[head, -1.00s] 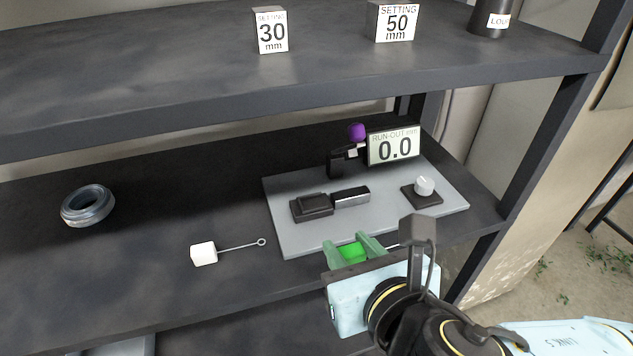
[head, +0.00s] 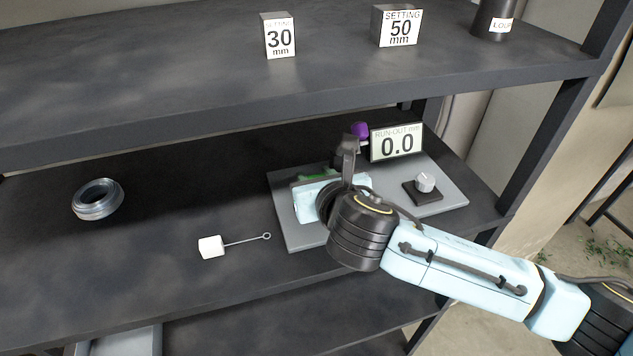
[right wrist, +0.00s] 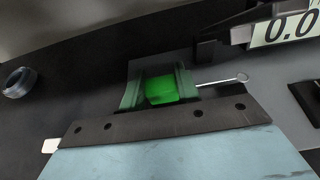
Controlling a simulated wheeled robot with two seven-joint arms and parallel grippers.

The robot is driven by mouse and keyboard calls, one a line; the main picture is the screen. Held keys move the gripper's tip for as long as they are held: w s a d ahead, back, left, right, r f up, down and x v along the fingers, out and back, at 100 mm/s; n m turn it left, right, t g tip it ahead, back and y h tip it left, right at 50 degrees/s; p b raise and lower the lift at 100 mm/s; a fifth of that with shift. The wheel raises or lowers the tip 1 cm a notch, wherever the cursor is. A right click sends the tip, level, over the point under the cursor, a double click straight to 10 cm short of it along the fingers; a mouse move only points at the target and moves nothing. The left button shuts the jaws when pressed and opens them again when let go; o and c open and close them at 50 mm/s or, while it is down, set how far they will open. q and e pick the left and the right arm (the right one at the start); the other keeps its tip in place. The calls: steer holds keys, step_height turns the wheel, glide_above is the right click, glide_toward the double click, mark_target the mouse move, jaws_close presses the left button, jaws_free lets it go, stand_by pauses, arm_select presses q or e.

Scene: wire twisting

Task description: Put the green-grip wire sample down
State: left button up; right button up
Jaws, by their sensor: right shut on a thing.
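The green-grip wire sample shows in the right wrist view as a bright green block (right wrist: 161,90) with a thin wire ending in a small loop (right wrist: 242,78) that points right. My right gripper (right wrist: 160,88) is shut on the green block, one finger on each side. In the head view my right gripper (head: 318,176) is over the left part of the grey plate, and my wrist hides most of the sample. Whether the sample touches anything below cannot be told. My left gripper is not in view.
The grey plate (head: 300,235) carries a knob (head: 425,183) and a run-out display (head: 396,143) reading 0.0. A white-grip wire sample (head: 211,247) lies left of it. A ring (head: 97,199) sits further left. The upper shelf (head: 180,80) overhangs.

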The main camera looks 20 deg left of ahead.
steer(key=shift+f, duration=0.9)
steer(key=o, duration=1)
steer(key=shift+f, duration=0.1)
steer(key=shift+c, duration=0.2)
steer(key=shift+s, duration=0.1)
steer(key=v, duration=1.2)
steer(key=shift+b, duration=0.4)
